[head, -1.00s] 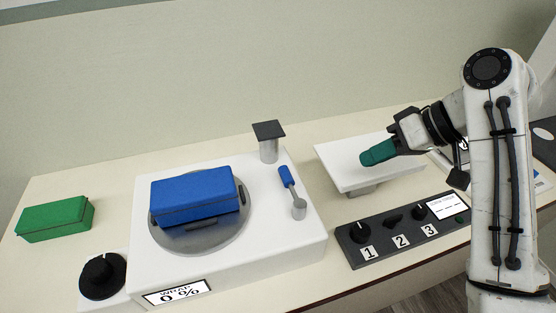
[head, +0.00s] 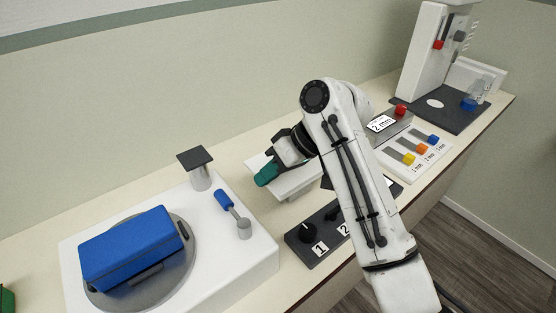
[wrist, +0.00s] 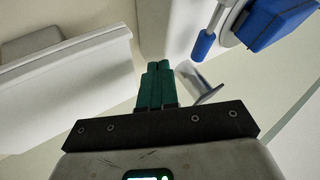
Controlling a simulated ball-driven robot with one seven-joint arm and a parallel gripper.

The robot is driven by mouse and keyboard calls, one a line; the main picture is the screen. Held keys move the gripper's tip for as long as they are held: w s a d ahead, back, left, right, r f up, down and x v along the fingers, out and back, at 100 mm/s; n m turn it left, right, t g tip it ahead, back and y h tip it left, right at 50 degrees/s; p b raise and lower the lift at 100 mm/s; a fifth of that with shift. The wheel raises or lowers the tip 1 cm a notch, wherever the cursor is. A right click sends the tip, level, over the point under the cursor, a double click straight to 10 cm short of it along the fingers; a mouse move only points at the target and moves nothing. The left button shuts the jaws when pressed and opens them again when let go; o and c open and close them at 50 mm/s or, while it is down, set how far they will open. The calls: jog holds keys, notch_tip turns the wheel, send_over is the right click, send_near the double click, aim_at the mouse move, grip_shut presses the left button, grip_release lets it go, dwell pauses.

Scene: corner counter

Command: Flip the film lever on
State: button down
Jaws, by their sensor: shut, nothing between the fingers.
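The lever with a blue handle (head: 224,199) stands on a grey pivot (head: 243,229) at the right side of the white wrap machine (head: 255,260). Its handle tilts up and away to the left. In the wrist view the blue handle (wrist: 203,46) shows right of the fingers. My gripper (head: 264,177) has teal fingers, shut and empty. It is to the right of the lever handle, over the left part of the white platform (head: 300,181), apart from the lever. The fingers also show in the wrist view (wrist: 157,68).
A blue box (head: 130,246) lies on the machine's grey turntable (head: 180,270). A grey-topped post (head: 198,170) stands behind the lever. A dark panel with numbered knobs (head: 310,240) is in front of the platform. Buttons, coloured sliders (head: 410,157) and a white stand (head: 425,50) are farther right.

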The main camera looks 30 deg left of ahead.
aim_at(233, 213)
jog(key=s+a, duration=0.1)
jog(key=s+a+f+p, duration=0.1)
jog(key=s, duration=0.1)
jog(key=shift+s+a+f, duration=0.2)
jog(key=shift+a+f, duration=0.2)
jog(key=shift+s+a+p, duration=0.25)
jog(key=shift+s+p, duration=0.15)
jog(key=shift+s, duration=0.25)
jog(key=shift+a, duration=0.15)
